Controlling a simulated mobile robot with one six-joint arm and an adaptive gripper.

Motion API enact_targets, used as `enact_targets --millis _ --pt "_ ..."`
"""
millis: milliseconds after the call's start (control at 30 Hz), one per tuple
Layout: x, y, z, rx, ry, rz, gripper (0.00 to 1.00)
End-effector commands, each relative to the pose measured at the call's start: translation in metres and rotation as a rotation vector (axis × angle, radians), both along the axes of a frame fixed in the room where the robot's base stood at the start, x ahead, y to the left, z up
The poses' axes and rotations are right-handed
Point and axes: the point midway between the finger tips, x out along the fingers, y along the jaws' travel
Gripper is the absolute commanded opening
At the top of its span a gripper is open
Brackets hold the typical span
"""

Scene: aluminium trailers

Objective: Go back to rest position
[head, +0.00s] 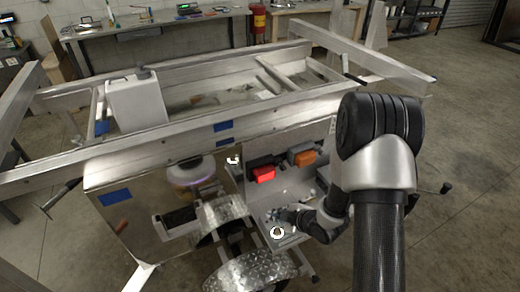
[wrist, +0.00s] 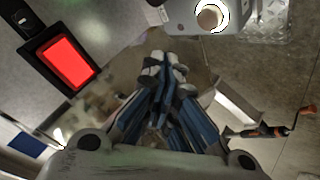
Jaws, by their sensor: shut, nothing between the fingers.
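My gripper (wrist: 163,62) shows in the middle of the wrist view, its pale fingertips together and nothing between them. In the head view my arm bends down on the right and its far end, with the gripper (head: 288,214), is low beside the trailer's side. The gripper is small and partly unclear there. The aluminium trailer (head: 140,147) fills the middle of the head view. A lit red lamp (head: 264,174) is on it, above my gripper; it also shows at upper left in the wrist view (wrist: 66,64).
An orange lamp (head: 306,158) sits right of the red one. A grey part with a round, white-ringed knob (wrist: 209,17) is at the wrist view's top. A crank with an orange handle (wrist: 263,131) is at right. Open floor (head: 468,150) lies right of the trailer.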

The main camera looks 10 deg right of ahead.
Motion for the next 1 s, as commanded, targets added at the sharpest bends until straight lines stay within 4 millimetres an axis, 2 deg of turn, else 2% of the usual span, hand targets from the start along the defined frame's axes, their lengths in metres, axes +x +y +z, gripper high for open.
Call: enact_targets --millis 167,267,400,533,667,767,900,1000 --pt "0.003 -0.004 0.009 -0.012 0.003 -0.018 0.00" --pt "0.009 -0.015 0.032 -0.044 0.018 -0.077 0.00" --pt "0.010 -0.038 0.088 -0.091 0.057 -0.232 0.00" --pt "-0.005 -0.056 0.142 -0.101 0.100 -0.408 0.00" --pt "-0.034 -0.065 0.193 -0.072 0.142 -0.584 0.00" --pt "-0.065 -0.066 0.227 -0.027 0.179 -0.713 0.00" --pt "-0.117 -0.059 0.265 0.066 0.241 -0.877 0.00" --pt "-0.158 -0.049 0.284 0.146 0.298 -0.978 0.00"
